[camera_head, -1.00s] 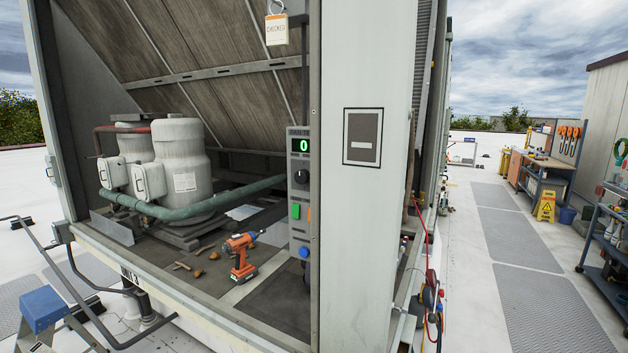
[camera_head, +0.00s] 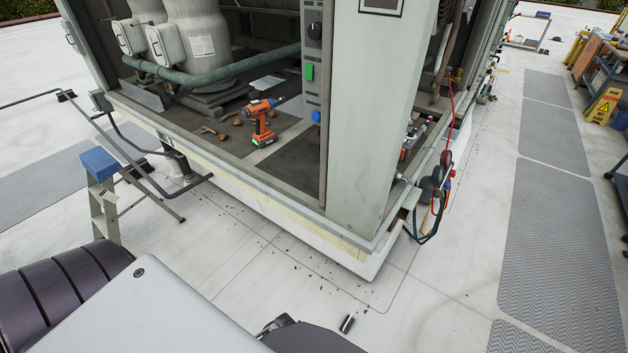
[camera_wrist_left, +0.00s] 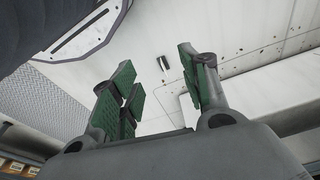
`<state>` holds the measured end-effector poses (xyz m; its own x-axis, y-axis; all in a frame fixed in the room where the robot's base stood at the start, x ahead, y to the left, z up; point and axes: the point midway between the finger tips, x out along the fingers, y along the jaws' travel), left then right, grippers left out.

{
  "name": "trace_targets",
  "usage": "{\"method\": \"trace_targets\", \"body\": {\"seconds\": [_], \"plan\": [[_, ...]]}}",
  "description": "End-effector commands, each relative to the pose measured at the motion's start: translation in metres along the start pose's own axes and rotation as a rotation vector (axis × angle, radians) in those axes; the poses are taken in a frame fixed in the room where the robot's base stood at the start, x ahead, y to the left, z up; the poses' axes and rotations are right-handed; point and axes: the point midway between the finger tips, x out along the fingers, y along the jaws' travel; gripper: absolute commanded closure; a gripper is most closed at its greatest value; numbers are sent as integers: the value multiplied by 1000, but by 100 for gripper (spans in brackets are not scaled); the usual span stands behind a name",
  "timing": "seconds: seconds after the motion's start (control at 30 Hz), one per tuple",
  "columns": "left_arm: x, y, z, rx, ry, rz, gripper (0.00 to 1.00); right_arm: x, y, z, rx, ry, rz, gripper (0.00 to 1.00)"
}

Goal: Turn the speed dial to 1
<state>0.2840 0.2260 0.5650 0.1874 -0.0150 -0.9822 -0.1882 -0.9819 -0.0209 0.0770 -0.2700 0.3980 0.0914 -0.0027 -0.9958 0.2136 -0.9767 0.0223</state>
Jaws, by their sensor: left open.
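The speed dial (camera_head: 315,30) is a black round knob on the grey control panel (camera_head: 313,95), near the top edge of the head view. The display seen above it earlier is out of the frame, and the dial's setting is too small to read. A green button (camera_head: 309,72) and a blue button (camera_head: 316,117) sit below the dial. My left gripper (camera_wrist_left: 158,78) shows in the left wrist view, its green-padded fingers apart with nothing between them. It is over the white roof floor, with no dial in that view. My right gripper is not in view.
An orange cordless drill (camera_head: 261,122) stands on the cooler's floor left of the panel. A wide pale post (camera_head: 372,110) stands right of the panel. A blue-topped step stool (camera_head: 100,165) is at left. Red and blue hoses with gauges (camera_head: 437,180) hang at the cooler's right side.

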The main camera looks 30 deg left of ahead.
Motion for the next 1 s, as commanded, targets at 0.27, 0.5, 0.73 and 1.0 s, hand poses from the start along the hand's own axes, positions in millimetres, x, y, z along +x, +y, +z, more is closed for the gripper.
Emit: {"method": "trace_targets", "body": {"seconds": [0.27,0.5,0.73,1.0], "plan": [[-59,-5,-48,-8,33,-4,55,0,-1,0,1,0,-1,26],[-117,-12,-86,-17,69,-7,55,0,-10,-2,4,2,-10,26],[-181,-25,-124,-30,119,-13,55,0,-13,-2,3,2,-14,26],[-274,-51,-178,-50,225,-23,55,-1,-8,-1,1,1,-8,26]]}}
